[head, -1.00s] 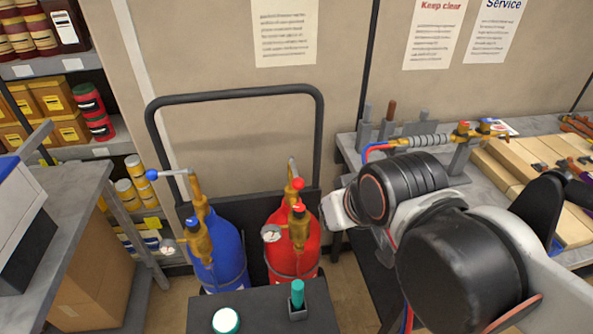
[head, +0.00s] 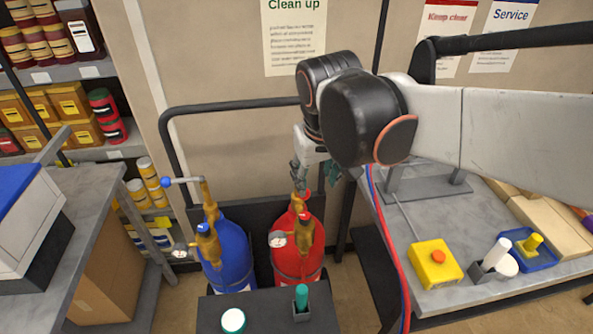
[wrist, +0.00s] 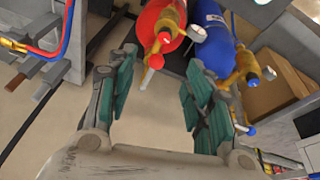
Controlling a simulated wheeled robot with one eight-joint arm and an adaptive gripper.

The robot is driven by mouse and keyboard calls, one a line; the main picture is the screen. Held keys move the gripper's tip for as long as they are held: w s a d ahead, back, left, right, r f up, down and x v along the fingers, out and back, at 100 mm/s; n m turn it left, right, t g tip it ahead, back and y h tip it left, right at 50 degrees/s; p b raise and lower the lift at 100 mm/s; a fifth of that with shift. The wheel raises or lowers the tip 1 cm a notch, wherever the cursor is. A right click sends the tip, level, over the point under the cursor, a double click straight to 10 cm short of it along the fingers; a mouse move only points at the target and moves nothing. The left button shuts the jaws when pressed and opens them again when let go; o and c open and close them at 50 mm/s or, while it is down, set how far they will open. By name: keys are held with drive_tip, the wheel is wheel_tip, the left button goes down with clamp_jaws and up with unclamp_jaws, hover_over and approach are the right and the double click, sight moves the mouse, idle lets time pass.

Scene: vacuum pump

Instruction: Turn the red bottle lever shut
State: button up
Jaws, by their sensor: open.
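The red bottle (head: 312,255) stands beside the blue bottle (head: 226,262) in a dark cart. Its brass valve has red knobs and a round gauge (head: 277,239). In the head view my gripper (head: 302,180) is right above and behind this valve and partly hides the lever. In the wrist view my gripper (wrist: 160,75) is open, with teal pads apart and nothing held. The red bottle's lever (wrist: 153,68) shows as a short pale bar in the gap between the fingertips; I cannot tell its depth or any contact. The blue bottle's lever (head: 184,182) has a blue ball end.
The cart's black handle frame (head: 235,107) rises behind the bottles. A grey workbench (head: 400,215) with a yellow button box (head: 437,264) is at the right. Another grey bench (head: 60,225) is at the left. A dark box top (head: 265,315) is in front of the bottles.

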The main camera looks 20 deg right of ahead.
drive_tip(key=w+a+r+g+h+p, duration=0.1)
drive_tip(key=w+a+g+p, duration=0.2)
drive_tip(key=w, duration=0.6)
drive_tip(key=d+f, duration=0.1)
drive_tip(key=f, duration=0.3)
drive_tip(key=d+f+b, duration=0.1)
drive_tip(key=f, duration=0.4)
drive_tip(key=d+f, duration=0.1)
drive_tip(key=f, duration=0.3)
drive_tip(key=shift+d+f+b, duration=0.2)
drive_tip(key=shift+f+b, duration=0.05)
drive_tip(key=shift+b, duration=0.1)
clamp_jaws()
